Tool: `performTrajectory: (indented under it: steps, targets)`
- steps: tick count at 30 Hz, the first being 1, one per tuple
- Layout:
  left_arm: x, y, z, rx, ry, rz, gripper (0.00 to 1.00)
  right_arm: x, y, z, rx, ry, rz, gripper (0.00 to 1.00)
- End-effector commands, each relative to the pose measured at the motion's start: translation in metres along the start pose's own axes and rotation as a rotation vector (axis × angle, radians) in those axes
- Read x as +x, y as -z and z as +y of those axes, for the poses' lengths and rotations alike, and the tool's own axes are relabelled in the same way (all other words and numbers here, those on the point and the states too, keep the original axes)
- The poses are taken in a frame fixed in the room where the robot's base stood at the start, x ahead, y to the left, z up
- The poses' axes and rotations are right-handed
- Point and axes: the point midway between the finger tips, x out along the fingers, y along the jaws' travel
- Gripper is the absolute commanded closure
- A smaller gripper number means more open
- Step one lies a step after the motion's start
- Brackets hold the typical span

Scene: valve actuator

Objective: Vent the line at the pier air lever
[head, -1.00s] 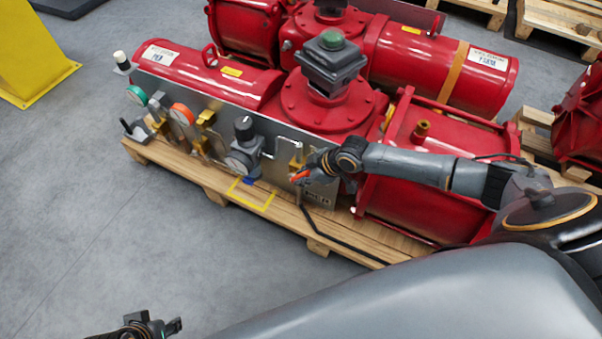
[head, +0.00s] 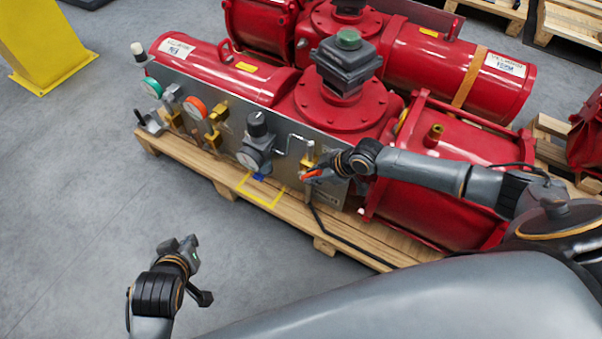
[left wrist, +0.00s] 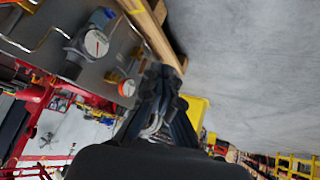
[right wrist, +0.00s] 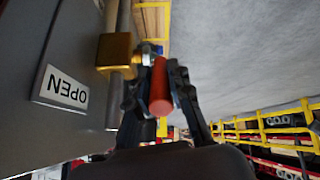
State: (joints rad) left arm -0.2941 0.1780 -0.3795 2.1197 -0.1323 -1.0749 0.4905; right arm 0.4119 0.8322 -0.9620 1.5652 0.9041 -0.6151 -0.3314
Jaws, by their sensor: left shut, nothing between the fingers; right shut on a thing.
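A red valve actuator (head: 330,105) lies on a wooden pallet, with a grey panel (head: 290,135) along its front. Near the panel's right end, my right gripper (head: 318,176) is shut on the red-orange handle of the air lever (right wrist: 160,88). In the right wrist view the handle sits between the fingers, beside a brass valve body (right wrist: 115,52) and an OPEN label (right wrist: 62,90). My left gripper (head: 190,250) is shut and empty over the floor, in front of the pallet. Its fingers (left wrist: 165,85) also show in the left wrist view.
The panel also bears a regulator with a gauge (head: 256,142), an orange-rimmed gauge (head: 195,108) and a green-rimmed gauge (head: 152,88). A yellow frame outline (head: 262,190) lies at the pallet's front edge. The floor (head: 80,200) at left is clear. A yellow post (head: 45,45) stands back left.

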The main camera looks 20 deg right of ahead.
Motion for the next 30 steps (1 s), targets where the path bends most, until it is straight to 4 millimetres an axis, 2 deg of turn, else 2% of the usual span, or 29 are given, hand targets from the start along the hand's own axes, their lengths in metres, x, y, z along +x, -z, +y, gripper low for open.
performTrajectory:
  steps: [1,3,6,10,15,18,21,30]
  targets:
    - [0.014,0.022,0.019,-0.024,-0.041,0.077,1.0,0.0,0.001,-0.001,0.0,0.002,0.002,1.0]
    - [0.028,0.048,0.048,-0.07,-0.116,0.177,1.0,0.0,0.001,-0.001,0.0,0.001,0.002,1.0]
    - [0.042,0.079,0.09,-0.122,-0.25,0.291,1.0,0.0,0.001,-0.001,0.0,0.001,0.002,1.0]
    - [0.052,0.105,0.141,-0.161,-0.458,0.38,1.0,0.0,0.001,-0.001,0.0,0.001,0.002,1.0]
    - [0.059,0.113,0.194,-0.163,-0.744,0.364,1.0,0.0,0.001,-0.001,0.0,0.001,0.002,1.0]
    - [0.065,0.106,0.21,-0.143,-0.889,0.281,1.0,0.0,0.001,-0.001,0.0,0.001,0.002,1.0]
    - [0.072,0.095,0.213,-0.117,-0.991,0.16,1.0,0.0,0.001,-0.001,0.0,0.001,0.002,1.0]
    - [0.088,0.07,0.188,-0.08,-1.068,-0.142,1.0,0.0,0.001,0.0,0.0,0.001,0.002,1.0]
